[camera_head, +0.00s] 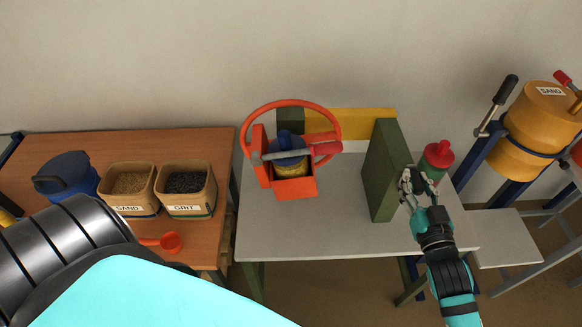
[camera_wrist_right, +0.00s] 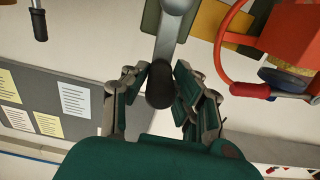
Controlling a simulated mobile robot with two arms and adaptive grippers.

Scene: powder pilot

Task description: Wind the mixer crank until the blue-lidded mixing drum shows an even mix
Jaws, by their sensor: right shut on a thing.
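The mixing drum (camera_head: 288,160) with its blue lid sits in an orange-red frame (camera_head: 262,165) on the pale table, with a red ring around it. A yellowish band shows below the lid; I cannot tell how even the mix is. The drum also shows at the right of the right wrist view (camera_wrist_right: 290,80). An upright green panel (camera_head: 388,165) stands right of it. My right gripper (camera_head: 418,185) is just right of this panel. In the right wrist view its fingers (camera_wrist_right: 160,95) are around the dark grip of the grey crank (camera_wrist_right: 168,45). My left gripper is out of view.
A green bottle with a red cap (camera_head: 438,158) stands close behind my right gripper. On the wooden table at left are SAND (camera_head: 127,185) and GRIT (camera_head: 187,185) bins and an orange scoop (camera_head: 170,242). A SAND barrel (camera_head: 545,115) stands at right.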

